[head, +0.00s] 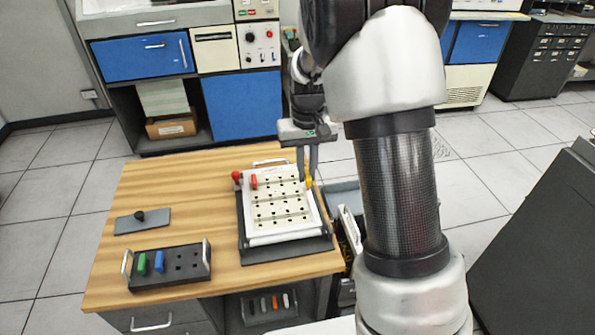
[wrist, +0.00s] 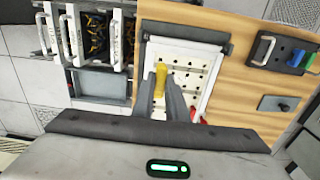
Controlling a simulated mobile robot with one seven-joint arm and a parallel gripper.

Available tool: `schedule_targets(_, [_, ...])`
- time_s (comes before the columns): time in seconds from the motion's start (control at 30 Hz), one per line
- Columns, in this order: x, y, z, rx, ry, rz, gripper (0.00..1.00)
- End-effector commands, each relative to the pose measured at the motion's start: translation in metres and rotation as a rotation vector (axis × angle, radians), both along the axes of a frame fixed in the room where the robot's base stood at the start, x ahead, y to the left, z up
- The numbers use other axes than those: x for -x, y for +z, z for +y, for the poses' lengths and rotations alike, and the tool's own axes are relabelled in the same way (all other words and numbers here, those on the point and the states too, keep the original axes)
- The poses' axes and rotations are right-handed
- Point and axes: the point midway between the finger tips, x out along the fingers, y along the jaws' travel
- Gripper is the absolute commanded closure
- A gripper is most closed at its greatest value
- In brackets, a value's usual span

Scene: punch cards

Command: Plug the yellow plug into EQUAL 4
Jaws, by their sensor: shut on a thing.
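My gripper (head: 307,168) is shut on the yellow plug (head: 309,183) at the right edge of the white plugboard (head: 276,238). In the wrist view the yellow plug (wrist: 160,80) stands between the two fingers (wrist: 162,98), with the board's rows of dark holes (wrist: 190,62) behind it. I cannot tell whether the plug touches the board or hangs just above it. The board's labels are too small to read, so I cannot pick out EQUAL 4. A red plug (head: 254,182) stands on the upper left part of the board.
A red knob (head: 237,175) is at the board's upper left corner. A black holder (head: 188,270) with a green plug (head: 142,263) and a blue plug (head: 159,261) stands front left on the wooden table (head: 190,190). A grey plate with a black knob (head: 140,216) lies behind it.

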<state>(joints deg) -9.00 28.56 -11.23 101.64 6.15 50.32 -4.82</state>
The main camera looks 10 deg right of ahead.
Motion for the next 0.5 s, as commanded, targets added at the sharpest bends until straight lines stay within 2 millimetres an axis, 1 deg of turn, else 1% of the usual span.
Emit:
schedule_targets(0.03, [-0.019, -0.023, -0.001, 0.002, -0.001, 0.003, 1.00])
schedule_targets(0.1, [-0.040, -0.040, -0.001, 0.001, 0.000, 0.003, 1.00])
schedule_targets(0.2, [-0.066, -0.061, 0.000, -0.003, 0.000, 0.002, 1.00])
schedule_targets(0.33, [-0.087, -0.079, 0.000, -0.007, 0.000, 0.003, 1.00])
schedule_targets(0.4, [-0.093, -0.084, 0.000, -0.009, 0.000, 0.002, 1.00])
schedule_targets(0.5, [-0.096, -0.088, 0.001, -0.011, 0.000, 0.002, 1.00])
